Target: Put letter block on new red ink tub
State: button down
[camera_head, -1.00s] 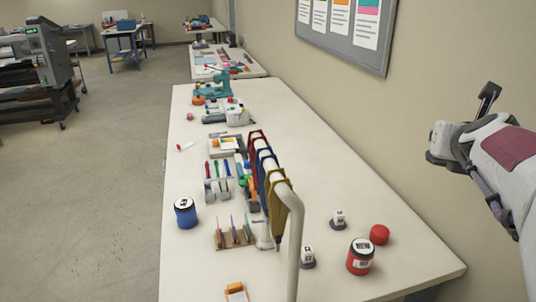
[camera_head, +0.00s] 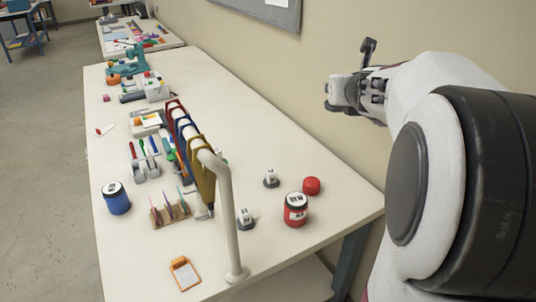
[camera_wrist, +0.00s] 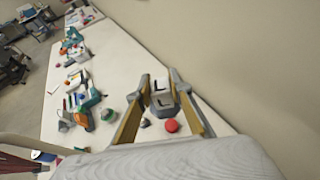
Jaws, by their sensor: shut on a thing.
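The red ink tub (camera_head: 295,212), with a black-and-white top and a label, stands near the table's right front side. A small red round thing (camera_head: 312,186) lies just behind it. My gripper (camera_head: 352,92) is in the air above and right of the tub, near the wall. It is shut on a white-and-grey letter block (camera_head: 338,92), which also shows between the fingers in the wrist view (camera_wrist: 162,97). Its letter cannot be read. Two other letter blocks stand on the table, one behind left of the tub (camera_head: 271,178), one in front left (camera_head: 245,218).
A white post with a rail (camera_head: 227,215) carrying coloured hanging pieces stands left of the tub. A blue tub (camera_head: 117,199), a pen rack (camera_head: 169,210) and an orange clip item (camera_head: 184,272) stand further left. The wall with a board borders the right side. Bare table (camera_head: 300,150) lies behind the tub.

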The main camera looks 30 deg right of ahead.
jog(key=w+d+f+n+t+y, duration=0.1)
jog(key=w+f+n+y, duration=0.3)
jog(key=w+f, duration=2.2)
jog(key=shift+w+d+y, duration=0.4)
jog(key=shift+w+d, duration=0.25)
jog(key=shift+w, duration=0.45)
jog(key=shift+f, duration=2.55)
jog(key=shift+f, duration=2.3)
jog(key=shift+f, duration=0.2)
jog(key=c, duration=1.8)
grip_release()
